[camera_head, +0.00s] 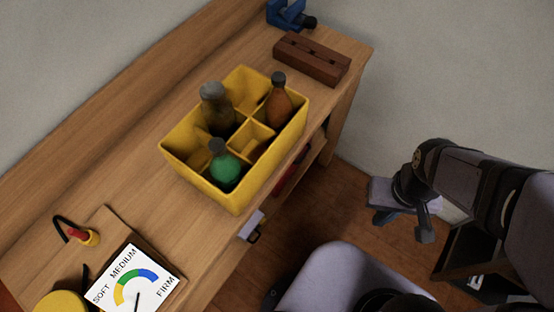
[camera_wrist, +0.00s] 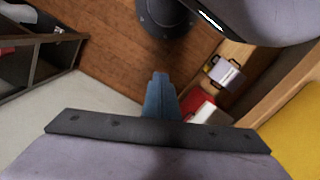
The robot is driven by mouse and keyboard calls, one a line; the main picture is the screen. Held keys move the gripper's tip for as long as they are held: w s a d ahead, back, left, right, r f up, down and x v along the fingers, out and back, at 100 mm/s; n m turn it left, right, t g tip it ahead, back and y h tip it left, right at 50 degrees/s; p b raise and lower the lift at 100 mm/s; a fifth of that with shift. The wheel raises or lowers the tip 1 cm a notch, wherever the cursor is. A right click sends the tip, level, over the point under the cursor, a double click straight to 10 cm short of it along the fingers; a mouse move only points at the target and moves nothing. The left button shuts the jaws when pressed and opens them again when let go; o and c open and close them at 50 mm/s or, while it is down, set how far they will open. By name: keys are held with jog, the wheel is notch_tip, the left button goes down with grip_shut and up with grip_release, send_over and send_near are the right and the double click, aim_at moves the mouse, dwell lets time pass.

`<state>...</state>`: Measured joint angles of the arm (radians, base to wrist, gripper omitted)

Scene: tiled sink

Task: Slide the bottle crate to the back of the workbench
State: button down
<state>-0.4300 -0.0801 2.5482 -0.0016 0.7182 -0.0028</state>
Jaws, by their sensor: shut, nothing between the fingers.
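The yellow bottle crate (camera_head: 273,172) stands upright on the wooden workbench (camera_head: 150,190), close to its front edge. Bare wood lies between the crate and the raised board (camera_head: 100,115) along the back. The crate holds a green bottle (camera_head: 225,168) at the front, an amber bottle (camera_head: 279,104) at the right and a murky olive bottle (camera_head: 216,110) at the back left. Its other visible compartments look empty. My gripper (camera_wrist: 160,80) is shut and empty. In the head view it is off the bench, over the floor to the right, apart from the crate.
A brown block with holes (camera_head: 311,59) and a blue vise (camera_head: 288,14) sit at the bench's far end. A dial card (camera_head: 137,282) and a red-handled tool (camera_head: 86,236) lie at the near end. A red object (camera_wrist: 196,105) shows on the lower shelf.

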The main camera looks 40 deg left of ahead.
jog(key=s+a+r+n, duration=0.1)
jog(key=a+n, duration=0.2)
jog(key=a, duration=0.4)
jog(key=s+a+r+n+t, duration=0.1)
jog(key=a+r+n, duration=0.1)
jog(key=a, duration=0.4)
jog(key=s+a+r+n, duration=0.1)
jog(key=a+n, duration=0.2)
jog(key=a, duration=0.4)
notch_tip(320, 180, up, 7)
jog(key=a+n, duration=0.1)
jog(key=n, duration=0.4)
jog(key=shift+w+a+f, duration=0.15)
jog(key=shift+w+a, duration=0.15)
jog(key=shift+a, duration=0.1)
jog(key=shift+a+f+p, duration=0.4)
jog(key=shift+a+f, duration=0.25)
jog(key=shift+f, duration=1)
jog(key=shift+a+f+p, duration=0.35)
jog(key=shift+a+f, duration=0.35)
jog(key=shift+f, duration=1)
jog(key=shift+a+f+p, duration=0.4)
jog(key=shift+a+f, duration=0.25)
jog(key=shift+f, duration=1)
